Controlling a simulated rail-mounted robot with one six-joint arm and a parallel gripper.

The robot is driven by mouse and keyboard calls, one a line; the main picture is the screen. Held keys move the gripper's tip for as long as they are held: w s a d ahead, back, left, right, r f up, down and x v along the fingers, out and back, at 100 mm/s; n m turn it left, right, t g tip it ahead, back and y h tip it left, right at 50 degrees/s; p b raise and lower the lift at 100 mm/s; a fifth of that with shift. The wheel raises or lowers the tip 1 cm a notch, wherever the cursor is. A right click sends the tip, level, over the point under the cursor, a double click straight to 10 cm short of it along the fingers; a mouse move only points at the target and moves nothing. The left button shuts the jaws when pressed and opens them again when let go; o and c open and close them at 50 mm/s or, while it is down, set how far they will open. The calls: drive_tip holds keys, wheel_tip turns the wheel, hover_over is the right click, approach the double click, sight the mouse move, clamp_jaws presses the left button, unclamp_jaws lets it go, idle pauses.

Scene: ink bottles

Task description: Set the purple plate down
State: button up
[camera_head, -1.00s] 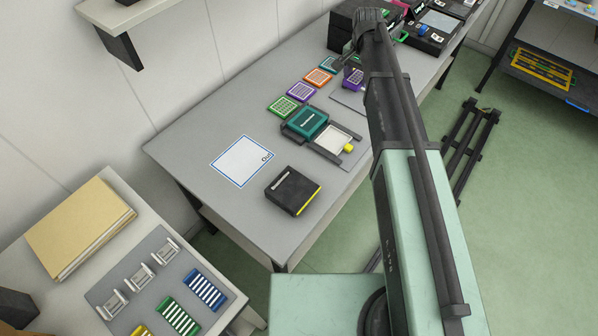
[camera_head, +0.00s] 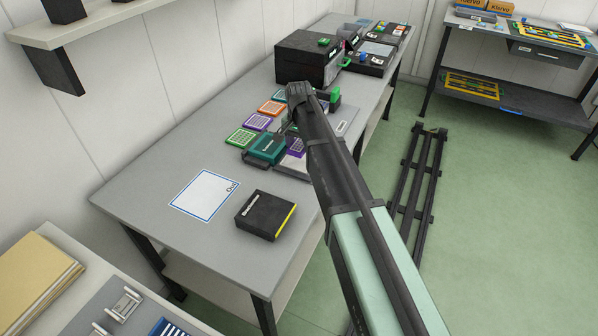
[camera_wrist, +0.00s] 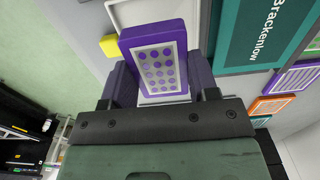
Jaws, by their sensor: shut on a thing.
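My gripper (camera_wrist: 158,78) is shut on the purple plate (camera_wrist: 155,38), with one dark finger on each side. The plate has a pale face with rows of purple dots. In the head view the held plate (camera_head: 297,146) shows beside the teal device (camera_head: 266,149), partly hidden by my arm. In the wrist view the teal device (camera_wrist: 258,35), lettered Brackenlow, lies to the right of the plate. A pale tray (camera_wrist: 128,14) with a yellow knob (camera_wrist: 110,46) shows behind the plate. I cannot tell whether the plate touches the tray.
Green (camera_head: 241,136), purple-edged (camera_head: 258,122) and orange (camera_head: 271,108) cards lie in a row behind the device. A white Out sheet (camera_head: 204,195) and a black box (camera_head: 265,215) lie nearer.

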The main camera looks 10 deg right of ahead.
sight(299, 161)
drive_tip(key=shift+f, duration=0.3)
wheel_tip(299, 161, down, 5)
drive_tip(key=b, duration=0.4)
drive_tip(key=shift+r, duration=0.55)
drive_tip(key=shift+f, duration=0.25)
drive_tip(key=o, duration=0.7)
drive_tip(key=shift+c, duration=0.2)
drive_tip(key=shift+r, duration=0.1)
